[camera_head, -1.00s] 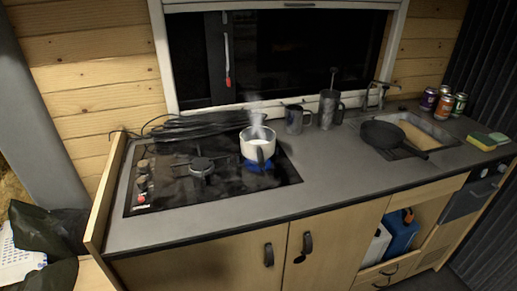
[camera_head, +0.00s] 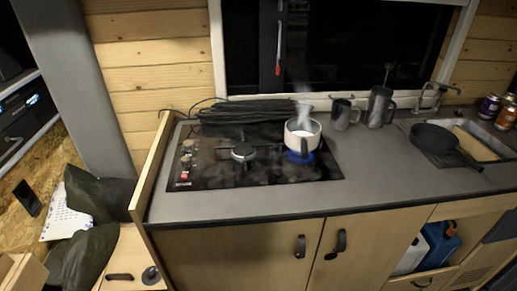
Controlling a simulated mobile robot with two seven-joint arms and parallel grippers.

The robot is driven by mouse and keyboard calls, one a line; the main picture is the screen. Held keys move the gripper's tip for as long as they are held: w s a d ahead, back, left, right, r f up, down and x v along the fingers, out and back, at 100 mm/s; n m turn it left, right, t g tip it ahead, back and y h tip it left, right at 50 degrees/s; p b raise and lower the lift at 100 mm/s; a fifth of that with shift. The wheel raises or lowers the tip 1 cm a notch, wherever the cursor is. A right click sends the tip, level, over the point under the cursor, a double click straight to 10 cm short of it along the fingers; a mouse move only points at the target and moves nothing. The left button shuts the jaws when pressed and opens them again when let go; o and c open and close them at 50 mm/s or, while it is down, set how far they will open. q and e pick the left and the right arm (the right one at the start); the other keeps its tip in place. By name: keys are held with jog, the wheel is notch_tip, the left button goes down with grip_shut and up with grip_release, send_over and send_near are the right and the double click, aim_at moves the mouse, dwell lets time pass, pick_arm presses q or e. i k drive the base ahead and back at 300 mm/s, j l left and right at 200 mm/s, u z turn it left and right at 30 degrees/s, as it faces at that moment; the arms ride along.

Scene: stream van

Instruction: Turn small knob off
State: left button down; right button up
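A black hob (camera_head: 215,172) is set in the grey counter on the left. Its knobs (camera_head: 186,160) stand in a column along the hob's left edge. They are small in the view, and I cannot tell which one is the small knob or how each is turned. A white pot (camera_head: 302,126) with a dark handle sits steaming on the right burner, with a blue flame glow (camera_head: 300,157) under it. The other burner (camera_head: 243,152) is bare, with no flame visible. Neither of my grippers is in view.
Black cables (camera_head: 245,110) lie behind the hob. Two mugs (camera_head: 343,114) stand right of it, and a black pan (camera_head: 434,138) rests by the sink. A wooden side panel (camera_head: 150,172) borders the counter's left end. The counter's front strip is clear.

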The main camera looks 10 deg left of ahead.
aim_at(185, 160)
jog(key=u, duration=0.45)
jog(key=j+u, duration=0.15)
jog(key=u, duration=0.75)
jog(key=j+u, duration=0.15)
jog(key=u, duration=0.3)
jog(key=i+j, duration=0.25)
jog(key=j, duration=0.05)
